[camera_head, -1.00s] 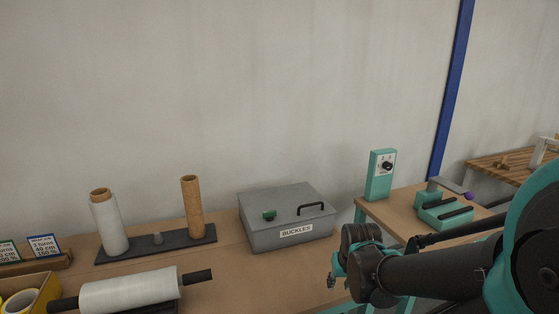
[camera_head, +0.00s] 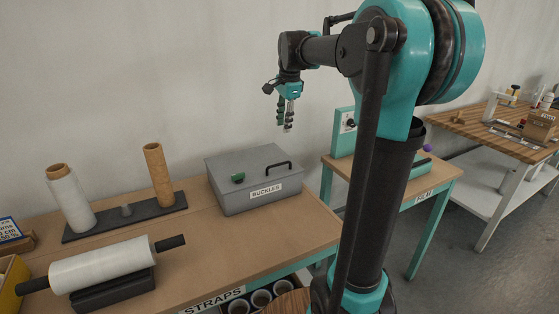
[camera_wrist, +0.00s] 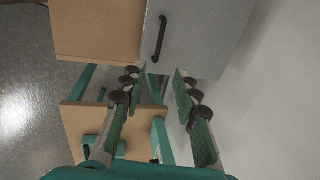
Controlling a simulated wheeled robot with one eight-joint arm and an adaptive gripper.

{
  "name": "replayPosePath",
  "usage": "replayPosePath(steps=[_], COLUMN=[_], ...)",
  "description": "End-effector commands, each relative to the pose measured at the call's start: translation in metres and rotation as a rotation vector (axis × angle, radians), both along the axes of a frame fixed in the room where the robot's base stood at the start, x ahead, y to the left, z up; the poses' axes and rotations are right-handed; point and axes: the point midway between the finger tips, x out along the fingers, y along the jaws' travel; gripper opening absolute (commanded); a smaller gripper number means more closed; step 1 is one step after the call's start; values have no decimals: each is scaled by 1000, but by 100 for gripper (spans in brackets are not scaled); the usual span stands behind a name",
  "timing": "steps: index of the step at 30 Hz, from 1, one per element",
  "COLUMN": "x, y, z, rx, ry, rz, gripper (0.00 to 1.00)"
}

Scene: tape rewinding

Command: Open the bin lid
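The grey bin (camera_head: 238,196) labelled BUCKLES stands on the wooden bench with its lid (camera_head: 250,162) shut. A black handle (camera_head: 279,167) is on the lid's right part and a small green piece (camera_head: 238,177) is on its left front. My gripper (camera_head: 286,128) hangs above and to the right of the bin, pointing down, apart from it. In the wrist view my gripper (camera_wrist: 160,80) has its two fingers spread with nothing between them. The handle (camera_wrist: 160,38) and part of the grey lid (camera_wrist: 205,30) show beyond the fingertips.
Left of the bin, a black stand (camera_head: 125,216) holds a white film roll (camera_head: 70,200) and a brown tube (camera_head: 158,175). A horizontal film roll (camera_head: 100,265) lies in front. A teal device (camera_head: 343,130) stands on the lower table at right. Bare bench (camera_head: 215,245) lies before the bin.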

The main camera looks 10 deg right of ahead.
Motion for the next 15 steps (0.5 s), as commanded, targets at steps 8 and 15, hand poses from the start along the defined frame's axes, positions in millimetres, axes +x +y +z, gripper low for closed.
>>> replayPosePath(steps=[8,15], x=[9,18], y=[3,6], z=[-49,-96], rx=[0,0], ry=[-1,-1], rz=[3,3], gripper=[31,31])
